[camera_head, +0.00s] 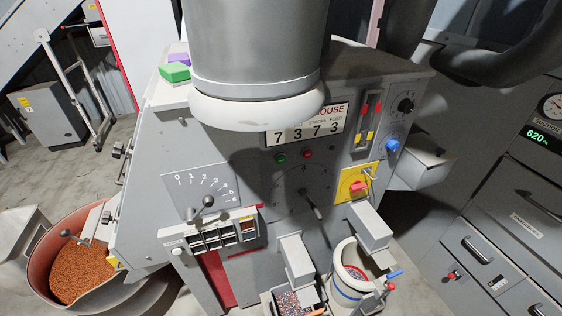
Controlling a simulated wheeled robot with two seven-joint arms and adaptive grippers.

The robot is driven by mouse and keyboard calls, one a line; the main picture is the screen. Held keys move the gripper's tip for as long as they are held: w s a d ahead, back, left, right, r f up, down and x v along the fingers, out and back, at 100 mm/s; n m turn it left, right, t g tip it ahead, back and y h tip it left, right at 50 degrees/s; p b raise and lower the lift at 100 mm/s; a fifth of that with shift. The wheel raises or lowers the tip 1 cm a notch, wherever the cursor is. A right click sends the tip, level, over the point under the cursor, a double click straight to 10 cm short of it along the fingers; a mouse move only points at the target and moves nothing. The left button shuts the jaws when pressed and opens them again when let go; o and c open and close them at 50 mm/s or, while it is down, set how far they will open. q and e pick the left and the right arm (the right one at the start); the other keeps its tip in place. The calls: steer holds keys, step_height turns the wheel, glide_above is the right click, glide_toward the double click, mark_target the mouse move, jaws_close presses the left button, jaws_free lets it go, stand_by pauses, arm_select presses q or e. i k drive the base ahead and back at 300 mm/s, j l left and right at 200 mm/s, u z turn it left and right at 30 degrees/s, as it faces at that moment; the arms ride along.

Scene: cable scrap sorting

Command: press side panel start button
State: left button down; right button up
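The grey machine's front panel (240,170) stands in the middle of the head view. A small green button (281,158) and a small red button (308,153) sit side by side below the counter (306,130) reading 7373. A blue round knob or button (391,145) is at the panel's right edge. A red knob (359,187) sits on a yellow plate (352,182). No label marks any of these as start, so I cannot tell which is the side panel start button. Neither of my grippers is in view.
A large grey cylinder (256,50) hangs in front of the machine's top and hides part of it. A tub of copper granules (82,272) stands at lower left. A bucket (349,280) stands below the panel. Grey drawer cabinets (510,230) fill the right.

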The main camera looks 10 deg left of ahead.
mark_target(280, 159)
steer(key=k+l+u, duration=0.1)
steer(key=l, duration=0.25)
steer(key=k+l, duration=0.15)
steer(key=l, duration=0.2)
steer(key=k+l+u, duration=0.15)
steer(key=l, duration=0.2)
steer(key=k+l, duration=0.1)
steer(key=l, duration=0.25)
steer(key=u, duration=0.05)
